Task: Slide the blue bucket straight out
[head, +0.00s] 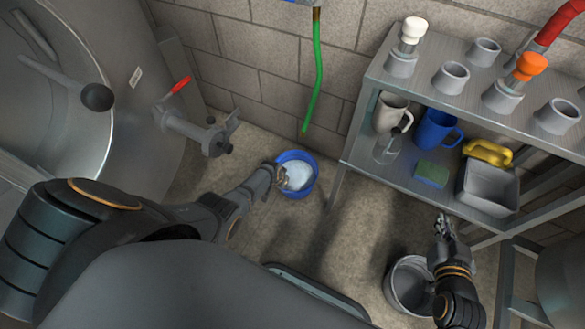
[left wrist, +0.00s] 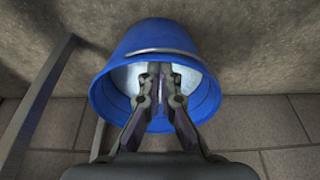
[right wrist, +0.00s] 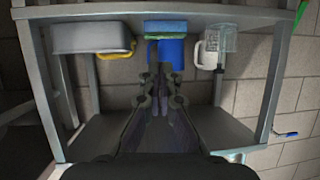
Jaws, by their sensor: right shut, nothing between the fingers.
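The blue bucket (head: 312,184) stands on the floor near the wall, left of the rack, with pale contents inside. The left wrist view shows its blue side (left wrist: 155,32) and a thin metal handle along the rim. My left gripper (head: 283,177) is at the bucket's left edge. Its fingers (left wrist: 160,70) are close together at the rim and handle, and look shut on the bucket; which part lies between them is hidden. My right gripper (head: 445,226) is shut and empty, in front of the rack's lower shelf.
The metal rack (head: 400,178) stands right of the bucket, holding mugs, a sponge (head: 431,174) and a grey tub (head: 488,188). A grey bucket (head: 400,290) stands below my right arm. A green hose (head: 316,75) hangs above the blue bucket. A tank valve (head: 205,135) juts out left.

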